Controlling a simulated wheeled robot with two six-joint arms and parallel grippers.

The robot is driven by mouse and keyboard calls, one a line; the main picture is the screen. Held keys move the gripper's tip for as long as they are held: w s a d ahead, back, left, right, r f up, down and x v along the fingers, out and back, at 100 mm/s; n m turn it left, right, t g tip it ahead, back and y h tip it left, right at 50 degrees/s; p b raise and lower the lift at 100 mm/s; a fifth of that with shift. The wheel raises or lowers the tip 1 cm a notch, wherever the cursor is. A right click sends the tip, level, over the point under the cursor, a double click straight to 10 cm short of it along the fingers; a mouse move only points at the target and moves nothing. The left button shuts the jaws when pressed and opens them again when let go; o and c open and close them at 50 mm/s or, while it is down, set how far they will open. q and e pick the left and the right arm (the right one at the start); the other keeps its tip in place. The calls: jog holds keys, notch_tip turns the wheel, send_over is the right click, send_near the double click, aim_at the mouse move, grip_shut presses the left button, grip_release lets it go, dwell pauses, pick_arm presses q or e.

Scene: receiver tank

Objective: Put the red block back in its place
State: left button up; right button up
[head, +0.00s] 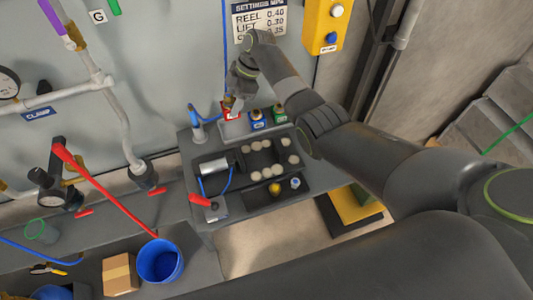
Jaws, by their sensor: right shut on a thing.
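The red block (231,113) is at the back of the grey bench, at the left end of a short light-coloured rack (236,129). My right gripper (232,104) comes down on it from above and is shut on it. A blue block (257,119) and a green block (279,114) stand to its right in the same row. The gripper partly hides the red block, and I cannot tell whether its underside touches the rack. My left gripper is not in view.
On the bench, a tray (262,143) holds several pale discs, with a silver cylinder (212,167) left of it. A red-handled lever (200,200) stands at the front left. A blue bucket (160,262) and cardboard box (120,274) sit lower left. A yellow control box (325,27) hangs on the wall.

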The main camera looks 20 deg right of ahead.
jog(key=shift+f+b, duration=2.85)
jog(key=shift+f, duration=0.95)
jog(key=o, duration=1.2)
jog(key=shift+c, duration=0.2)
notch_tip(320, 180, up, 10)
jog(key=p, duration=0.9)
jog(key=shift+r, duration=0.1)
